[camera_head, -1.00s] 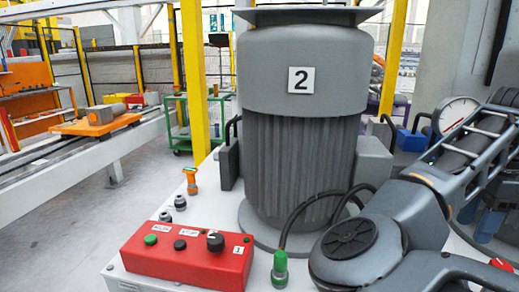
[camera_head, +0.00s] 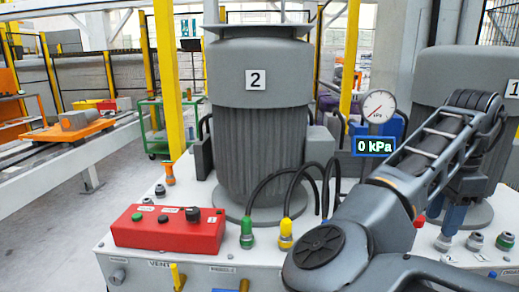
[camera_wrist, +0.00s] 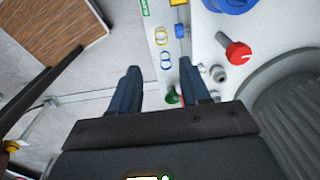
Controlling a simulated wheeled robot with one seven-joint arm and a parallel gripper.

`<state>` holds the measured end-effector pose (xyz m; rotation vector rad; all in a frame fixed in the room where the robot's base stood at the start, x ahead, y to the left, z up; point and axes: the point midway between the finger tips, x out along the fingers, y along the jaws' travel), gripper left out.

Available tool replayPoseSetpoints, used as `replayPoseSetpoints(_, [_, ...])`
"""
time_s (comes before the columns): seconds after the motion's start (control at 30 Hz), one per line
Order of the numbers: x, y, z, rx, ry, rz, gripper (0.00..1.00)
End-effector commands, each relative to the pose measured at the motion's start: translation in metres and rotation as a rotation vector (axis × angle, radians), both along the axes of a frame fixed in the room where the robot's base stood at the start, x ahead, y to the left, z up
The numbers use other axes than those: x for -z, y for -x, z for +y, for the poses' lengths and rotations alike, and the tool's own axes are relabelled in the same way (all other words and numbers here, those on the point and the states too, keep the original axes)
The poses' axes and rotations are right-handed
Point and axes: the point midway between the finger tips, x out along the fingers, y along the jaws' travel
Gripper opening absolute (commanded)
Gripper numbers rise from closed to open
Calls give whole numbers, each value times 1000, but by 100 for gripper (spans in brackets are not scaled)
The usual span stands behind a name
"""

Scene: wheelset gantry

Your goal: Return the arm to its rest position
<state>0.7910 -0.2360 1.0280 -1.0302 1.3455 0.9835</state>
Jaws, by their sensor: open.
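My gripper (camera_head: 445,214) hangs on the right in the head view, its bluish fingers pointing down in front of the pump marked 1 (camera_head: 470,85). In the wrist view my gripper (camera_wrist: 160,84) is open, with nothing held between the dark blue fingers. A green fitting (camera_wrist: 173,96) shows just beside the right finger there; whether they touch I cannot tell. My arm is bent, its links reaching across the lower right of the head view and hiding part of the bench.
The white bench (camera_head: 205,268) carries pump 2 (camera_head: 258,130), a red control box (camera_head: 168,230), hoses and a pressure gauge (camera_head: 379,106) above a 0 kPa display (camera_head: 374,146). A red knob (camera_wrist: 238,53) is right of my gripper. Open floor (camera_head: 60,215) lies left.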

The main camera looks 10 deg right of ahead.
Motion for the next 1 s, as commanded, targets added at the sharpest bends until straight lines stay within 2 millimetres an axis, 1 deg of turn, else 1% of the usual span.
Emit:
replayPoseSetpoints(0.27, [15, 9, -23, -24, 116, 9, 46])
replayPoseSetpoints(0.47, [28, 20, -48, -63, 249, 17, 46])
replayPoseSetpoints(0.57, [35, 27, -64, -93, 338, 26, 46])
replayPoseSetpoints(0.67, [42, 35, -82, -142, 451, 37, 46])
replayPoseSetpoints(0.8, [51, 48, -109, -250, 650, 57, 46])
replayPoseSetpoints(0.9, [55, 54, -122, -344, 784, 69, 46])
replayPoseSetpoints(1.0, [59, 59, -129, -448, 908, 77, 46])
